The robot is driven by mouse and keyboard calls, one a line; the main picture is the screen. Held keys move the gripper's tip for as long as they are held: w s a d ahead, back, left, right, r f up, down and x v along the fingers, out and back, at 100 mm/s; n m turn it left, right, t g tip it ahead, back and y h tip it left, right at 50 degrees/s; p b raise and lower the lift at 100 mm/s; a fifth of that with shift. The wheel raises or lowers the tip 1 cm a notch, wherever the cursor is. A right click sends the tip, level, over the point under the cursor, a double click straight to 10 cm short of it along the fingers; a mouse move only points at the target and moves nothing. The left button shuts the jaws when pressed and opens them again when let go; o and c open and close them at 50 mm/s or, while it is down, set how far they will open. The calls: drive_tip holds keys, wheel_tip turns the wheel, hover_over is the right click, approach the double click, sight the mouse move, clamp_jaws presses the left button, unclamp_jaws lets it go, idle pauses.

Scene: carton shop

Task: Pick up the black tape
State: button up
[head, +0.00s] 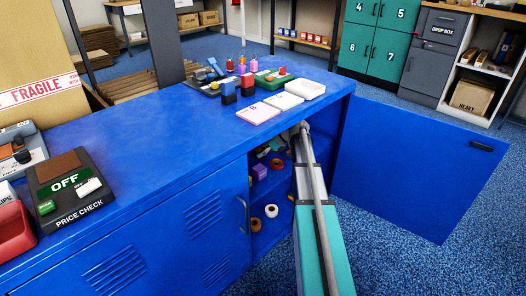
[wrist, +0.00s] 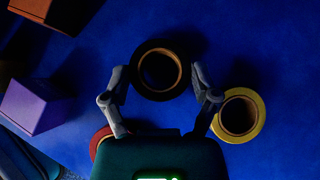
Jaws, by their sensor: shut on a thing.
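The black tape (wrist: 160,95), a black roll with a brown core, lies between the two fingertips of my gripper (wrist: 162,76) in the wrist view. The fingers are shut on its left and right sides. The roll is over a blue shelf surface; whether it touches the shelf cannot be told. In the head view my arm reaches into the open blue cabinet, and the gripper and black tape are hidden there.
A yellow tape roll (wrist: 257,110) is close beside the right finger. A red roll (wrist: 98,141) is partly hidden by my gripper. A purple box (wrist: 38,105) and an orange-brown box (wrist: 30,8) are at left. The cabinet door (head: 415,165) stands open at right.

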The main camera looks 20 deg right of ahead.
drive_tip(key=shift+r+p, duration=1.55)
drive_tip(key=shift+r, duration=0.2)
drive_tip(key=s+d, duration=1.1)
drive_tip(key=d, duration=0.3)
drive_tip(key=shift+s+f+b, duration=0.15)
drive_tip(key=shift+f+b, duration=0.15)
